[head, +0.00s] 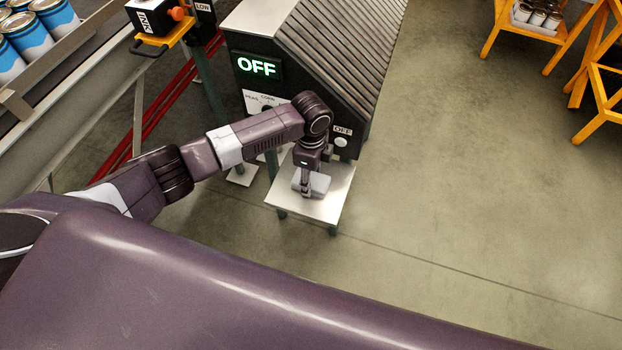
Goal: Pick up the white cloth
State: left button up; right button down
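A small pale grey-white folded thing (319,184), which looks like the white cloth, is at the low light-coloured stand (325,208) in front of the machine. My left gripper (307,190) points down right at the cloth and covers part of it. The fingers are small and dark in the head view, and I cannot tell whether they are closed on the cloth or just around it. I also cannot tell whether the cloth rests on the stand or is slightly above it. My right gripper is not in view.
A dark machine (350,75) with a ribbed sloping side and a green "OFF" display (258,66) stands behind the stand. Blue-and-white cans (28,38) sit at upper left. Yellow-orange racks (560,40) stand at upper right. The floor right of the machine is clear.

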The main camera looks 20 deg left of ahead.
pick_arm(q)
jog(key=shift+r, duration=0.1)
notch_tip(320, 180, up, 20)
jog(key=shift+b, duration=0.35)
jog(key=o, duration=0.5)
jog(key=c, duration=0.4)
